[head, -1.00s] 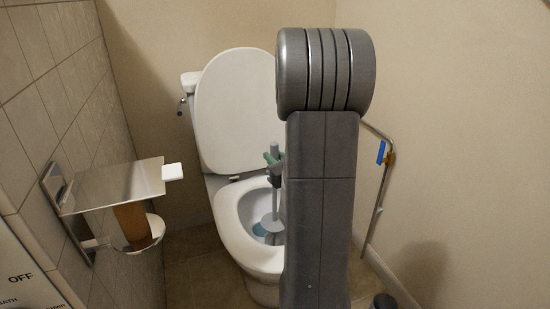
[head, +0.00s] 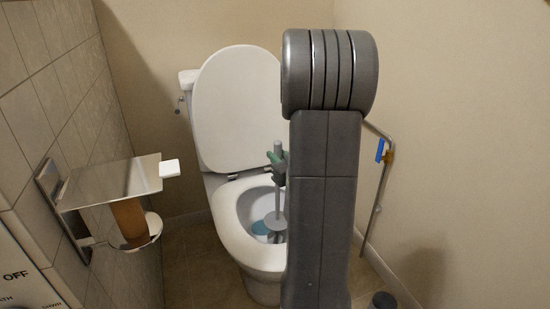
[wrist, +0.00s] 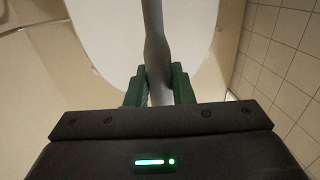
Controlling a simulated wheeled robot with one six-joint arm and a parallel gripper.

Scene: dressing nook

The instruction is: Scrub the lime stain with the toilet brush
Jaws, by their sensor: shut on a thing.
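The toilet brush (head: 278,200) is grey and stands roughly upright, with its lower end inside the toilet bowl. My gripper (head: 277,166) has green fingers and is shut on the upper part of the brush handle. In the wrist view the handle (wrist: 155,60) runs between the two green fingers of my gripper (wrist: 159,82). The white toilet (head: 232,235) has its lid raised and its bowl open. A bluish patch (head: 260,228), likely the lime stain, shows inside the bowl to the left of the brush head. My arm hides the bowl's right side.
A metal shelf (head: 110,178) with a small white block (head: 169,167) and a roll holder below juts from the left tiled wall. A metal rail (head: 378,190) with a blue tag stands at the right wall. A dark round object (head: 384,300) is at the lower right.

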